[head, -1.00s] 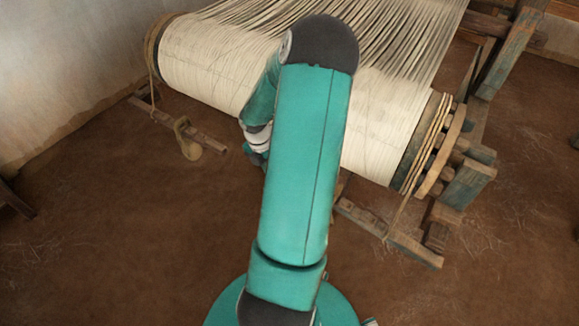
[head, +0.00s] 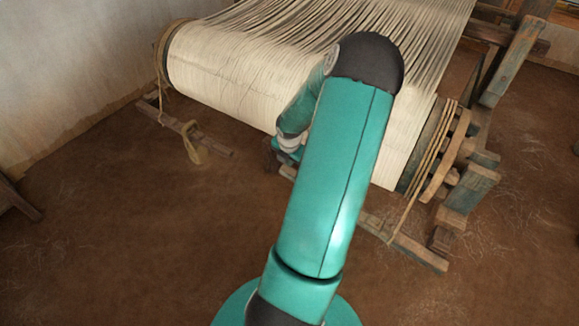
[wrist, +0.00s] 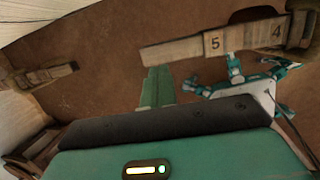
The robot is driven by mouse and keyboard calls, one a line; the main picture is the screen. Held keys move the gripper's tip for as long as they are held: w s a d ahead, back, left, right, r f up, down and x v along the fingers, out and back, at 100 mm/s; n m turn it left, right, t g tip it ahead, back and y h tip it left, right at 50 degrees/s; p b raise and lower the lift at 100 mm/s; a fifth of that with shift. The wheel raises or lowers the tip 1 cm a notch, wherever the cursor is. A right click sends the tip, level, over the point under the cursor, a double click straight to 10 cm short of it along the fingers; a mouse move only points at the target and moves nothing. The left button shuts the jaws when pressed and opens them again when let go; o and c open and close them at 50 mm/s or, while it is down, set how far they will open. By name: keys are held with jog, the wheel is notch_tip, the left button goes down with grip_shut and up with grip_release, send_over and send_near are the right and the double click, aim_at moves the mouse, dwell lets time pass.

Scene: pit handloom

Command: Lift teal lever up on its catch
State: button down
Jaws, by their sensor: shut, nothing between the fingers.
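My gripper (wrist: 157,87) shows in the wrist view as two teal fingers side by side, closed with nothing between them. Its tips are just below the near end of a wooden bar (wrist: 185,47) and look apart from it, though the depth is hard to judge. The bar carries small tags marked 5 and 4. I cannot make out a clearly teal lever or its catch in either view. In the head view my arm covers the middle of the loom front, and the fingers cannot be made out there.
The loom's cloth beam (head: 240,75), wound with pale warp, spans the back. Rope and weathered posts (head: 465,190) stand at its right end, with a low wooden bar (head: 415,253) below. A weight (head: 194,148) hangs at the left. The brown floor (head: 120,240) in front is clear.

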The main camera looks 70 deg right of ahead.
aim_at(288, 170)
jog(key=shift+x, duration=2.25)
jog(key=shift+w+f, duration=0.1)
jog(key=shift+f, duration=0.6)
jog(key=shift+w+r, duration=0.1)
